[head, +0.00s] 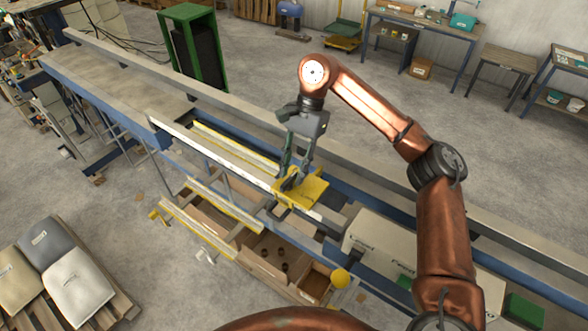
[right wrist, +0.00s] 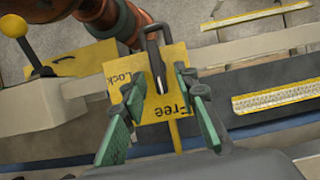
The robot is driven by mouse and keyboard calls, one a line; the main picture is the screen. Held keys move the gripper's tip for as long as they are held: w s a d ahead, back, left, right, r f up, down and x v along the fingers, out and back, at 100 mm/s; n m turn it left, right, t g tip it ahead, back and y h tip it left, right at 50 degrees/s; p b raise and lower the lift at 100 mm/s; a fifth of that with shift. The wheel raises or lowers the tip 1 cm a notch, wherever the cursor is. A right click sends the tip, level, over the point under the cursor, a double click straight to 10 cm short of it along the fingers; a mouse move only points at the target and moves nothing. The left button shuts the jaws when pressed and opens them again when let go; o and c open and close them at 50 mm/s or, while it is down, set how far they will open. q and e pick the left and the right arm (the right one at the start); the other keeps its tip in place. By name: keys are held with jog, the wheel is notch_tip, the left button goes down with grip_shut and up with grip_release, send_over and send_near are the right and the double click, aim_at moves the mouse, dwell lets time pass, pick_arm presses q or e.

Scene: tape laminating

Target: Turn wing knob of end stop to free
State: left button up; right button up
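The end stop (head: 308,194) is a yellow block on the long rail in the head view. In the right wrist view its yellow plate (right wrist: 177,62) carries the words "Lock" on the left and "Free" at the lower right. The wing knob (right wrist: 154,62) is a dark looped handle standing over the plate, between the two words. My right gripper (head: 296,172) is above the end stop. Its green fingers also show in the right wrist view (right wrist: 158,88), spread apart on either side of the knob's lower end, with visible gaps. My left gripper is not in view.
A yellow ball-topped lever (right wrist: 15,27) stands left of the end stop in the right wrist view. The rail (head: 225,153) and long beam (head: 240,118) run past my gripper. Wooden bins (head: 275,256) lie below the rail. A green cabinet (head: 192,45) stands behind.

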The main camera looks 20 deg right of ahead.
jog(key=v, duration=1.2)
dwell(0.4)
